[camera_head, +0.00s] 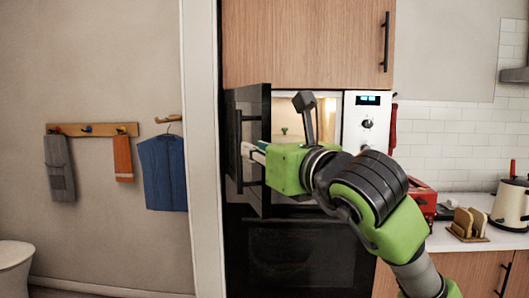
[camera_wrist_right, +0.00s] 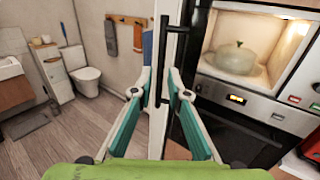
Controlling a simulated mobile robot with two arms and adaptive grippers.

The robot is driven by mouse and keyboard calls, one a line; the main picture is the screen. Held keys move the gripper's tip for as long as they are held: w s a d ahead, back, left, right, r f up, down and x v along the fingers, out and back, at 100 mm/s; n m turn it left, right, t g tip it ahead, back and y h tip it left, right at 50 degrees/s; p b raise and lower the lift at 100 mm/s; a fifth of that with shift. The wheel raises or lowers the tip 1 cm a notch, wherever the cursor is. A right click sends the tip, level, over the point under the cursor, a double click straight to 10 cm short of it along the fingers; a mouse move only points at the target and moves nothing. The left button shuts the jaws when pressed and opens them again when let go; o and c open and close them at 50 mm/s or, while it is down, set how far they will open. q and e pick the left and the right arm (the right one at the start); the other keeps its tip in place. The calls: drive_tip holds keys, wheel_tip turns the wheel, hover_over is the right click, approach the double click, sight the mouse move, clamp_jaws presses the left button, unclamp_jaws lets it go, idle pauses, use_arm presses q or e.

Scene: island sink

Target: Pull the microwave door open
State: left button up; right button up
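The microwave (camera_head: 367,125) is built in below a wooden cabinet, and its dark door (camera_head: 250,110) stands open, swung out to the left. In the wrist view the door (camera_wrist_right: 182,70) is almost edge-on, with its black bar handle (camera_wrist_right: 162,50) upright. My right gripper (camera_head: 247,151) is at the handle; in the wrist view its fingertips (camera_wrist_right: 160,70) stand either side of the bar, with a visible gap, so it looks open. The lit cavity shows a lidded glass dish (camera_wrist_right: 235,58). My left gripper is not in view.
A black oven (camera_head: 300,260) is below the microwave. A white wall edge (camera_head: 205,150) stands close left of the door. A toilet (camera_wrist_right: 85,75) is beyond at left.

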drive_tip(key=shift+v, duration=1.3)
